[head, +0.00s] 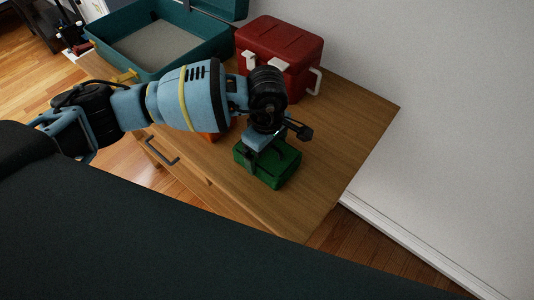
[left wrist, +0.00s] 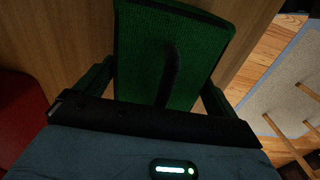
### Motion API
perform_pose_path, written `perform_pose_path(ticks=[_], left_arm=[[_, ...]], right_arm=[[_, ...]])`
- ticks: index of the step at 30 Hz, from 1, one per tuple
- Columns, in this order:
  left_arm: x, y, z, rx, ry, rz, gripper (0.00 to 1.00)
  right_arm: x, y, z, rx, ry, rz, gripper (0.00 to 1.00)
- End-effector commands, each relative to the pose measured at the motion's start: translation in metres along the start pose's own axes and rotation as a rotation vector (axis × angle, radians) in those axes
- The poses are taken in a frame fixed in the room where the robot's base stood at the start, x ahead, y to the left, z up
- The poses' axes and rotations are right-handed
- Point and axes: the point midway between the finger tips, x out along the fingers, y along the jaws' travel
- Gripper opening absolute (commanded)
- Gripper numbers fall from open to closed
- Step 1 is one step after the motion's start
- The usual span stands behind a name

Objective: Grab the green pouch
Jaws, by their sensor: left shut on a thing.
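The green pouch (head: 283,170) sits on the wooden desk top in the head view, near the front edge. It also shows in the left wrist view (left wrist: 188,45), with a dark strap across its top. My left gripper (head: 266,160) points down over the pouch and is shut on it, with a finger on either side. In the left wrist view my left gripper (left wrist: 158,92) spans the pouch, and its fingers are partly hidden by the gripper body. The underside of the pouch is hidden. My right gripper is not in view.
A red case (head: 270,42) with pale latches stands behind the gripper on the desk (head: 347,120). An open teal case (head: 180,60) lies at the back left. An orange thing (head: 215,136) is partly hidden under my arm. The desk's right side is clear up to the wall.

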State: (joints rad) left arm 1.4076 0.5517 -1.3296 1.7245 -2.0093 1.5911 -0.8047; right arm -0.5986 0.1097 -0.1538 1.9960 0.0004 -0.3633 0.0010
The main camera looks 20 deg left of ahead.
Motion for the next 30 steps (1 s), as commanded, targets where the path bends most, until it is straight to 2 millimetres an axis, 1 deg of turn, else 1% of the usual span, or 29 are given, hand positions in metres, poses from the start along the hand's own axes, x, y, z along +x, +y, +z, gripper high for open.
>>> perform_pose_path(ticks=[8,13,16,20,27,30], left_arm=[[-0.006,0.001,0.0,0.0,-0.001,0.003,0.67],[-0.021,0.001,0.0,0.001,0.0,0.004,0.67],[-0.037,0.001,0.0,0.0,0.0,0.004,0.67],[-0.037,-0.023,-0.014,-0.001,0.001,0.0,0.67],[-0.042,-0.078,-0.043,-0.002,0.002,-0.002,0.67],[-0.044,-0.097,-0.053,-0.002,0.001,-0.002,0.67]], right_arm=[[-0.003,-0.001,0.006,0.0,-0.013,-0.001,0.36],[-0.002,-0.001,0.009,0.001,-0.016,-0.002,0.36],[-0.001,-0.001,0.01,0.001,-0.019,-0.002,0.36],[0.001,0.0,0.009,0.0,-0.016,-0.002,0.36],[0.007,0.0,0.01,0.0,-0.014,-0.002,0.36],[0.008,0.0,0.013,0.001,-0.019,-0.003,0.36]])
